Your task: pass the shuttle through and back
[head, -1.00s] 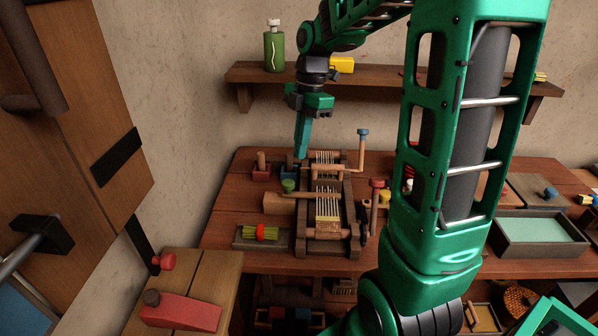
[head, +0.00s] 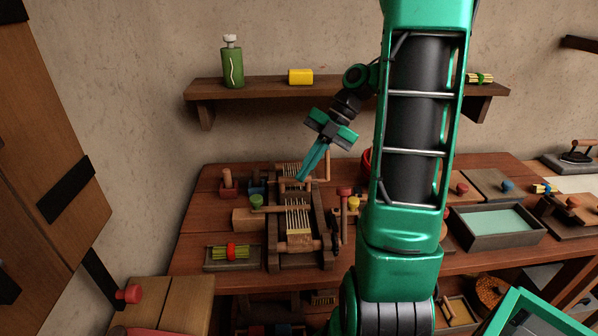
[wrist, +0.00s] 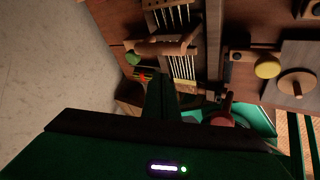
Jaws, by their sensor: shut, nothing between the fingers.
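The small wooden loom (head: 325,225) stands on the table with pale warp threads stretched along it; it also shows in the wrist view (wrist: 213,45). A light wooden block (head: 247,218) sticks out at the loom's left side; I cannot tell whether it is the shuttle. My gripper (head: 302,178) is shut and empty, tilted down to the left, with its tips at the far part of the loom. I cannot tell whether they touch it. In the wrist view the fingers (wrist: 160,85) point toward the threads, and a wooden crossbar (wrist: 160,47) lies ahead of them.
A green-topped peg (head: 257,201) stands left of the loom, with red-topped (head: 345,191) and yellow-topped (head: 353,203) pegs at its right. A tied bundle (head: 232,252) lies in a tray at front left. A shelf (head: 270,90) with a green bottle (head: 232,62) hangs behind.

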